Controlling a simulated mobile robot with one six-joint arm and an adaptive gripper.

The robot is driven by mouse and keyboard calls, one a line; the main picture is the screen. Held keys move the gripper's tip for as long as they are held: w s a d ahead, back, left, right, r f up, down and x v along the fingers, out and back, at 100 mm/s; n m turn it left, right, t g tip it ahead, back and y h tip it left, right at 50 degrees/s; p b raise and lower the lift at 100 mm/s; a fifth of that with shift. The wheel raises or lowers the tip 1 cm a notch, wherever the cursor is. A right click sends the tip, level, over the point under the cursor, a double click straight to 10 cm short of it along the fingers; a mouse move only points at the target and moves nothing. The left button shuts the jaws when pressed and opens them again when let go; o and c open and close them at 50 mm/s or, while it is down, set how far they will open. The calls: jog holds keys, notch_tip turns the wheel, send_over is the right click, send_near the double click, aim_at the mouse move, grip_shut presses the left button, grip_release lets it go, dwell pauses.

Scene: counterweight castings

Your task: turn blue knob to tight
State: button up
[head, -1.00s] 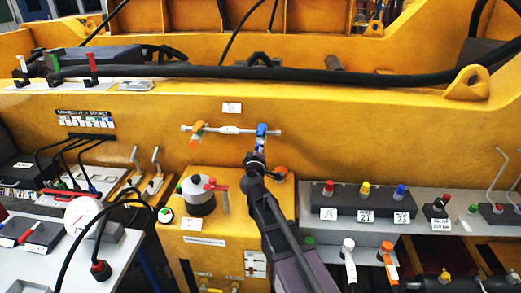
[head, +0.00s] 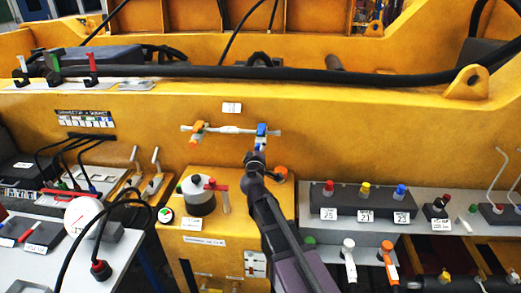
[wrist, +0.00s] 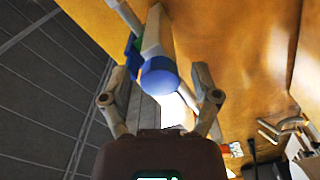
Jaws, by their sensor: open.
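A blue knob (head: 262,131) sits at the right end of a white pipe (head: 230,129) on the yellow wall. An orange knob (head: 197,130) sits at its left end. In the wrist view, a round blue end (wrist: 159,77) of the valve shows between the fingers, with a blue lever part behind it at the left. My gripper (head: 260,149) reaches up to the blue knob from below. In the wrist view my gripper (wrist: 160,88) is open, with one finger on each side of the blue end. Contact with the fingers cannot be told.
A yellow cabinet below bears a grey round part with a red handle (head: 201,195) and an orange button (head: 281,173). To the right, a dark box carries red, yellow and blue (head: 400,191) knobs. A black hose (head: 300,73) runs along the wall's top.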

jog(key=s, duration=1.2)
jog(key=shift+a, duration=0.2)
jog(key=s+d+f+m+g+h, duration=0.1)
jog(key=d+f+m+g+h, duration=0.3)
jog(key=d, duration=0.5)
jog(key=d+f+m+g+h, duration=0.2)
jog(key=d+f+m+g, duration=0.25)
jog(key=d, duration=0.45)
jog(key=s+d+f+m+g+y, duration=0.1)
jog(key=s+d+f+g+y, duration=0.2)
jog(key=s+f+g, duration=0.1)
jog(key=s+d+f+m+g+y, duration=0.2)
jog(key=s+f+g, duration=0.3)
jog(key=s, duration=0.3)
jog(key=shift+s+d+f+y, duration=0.25)
jog(key=shift+d+f+y, duration=0.25)
jog(key=shift+y, duration=0.3)
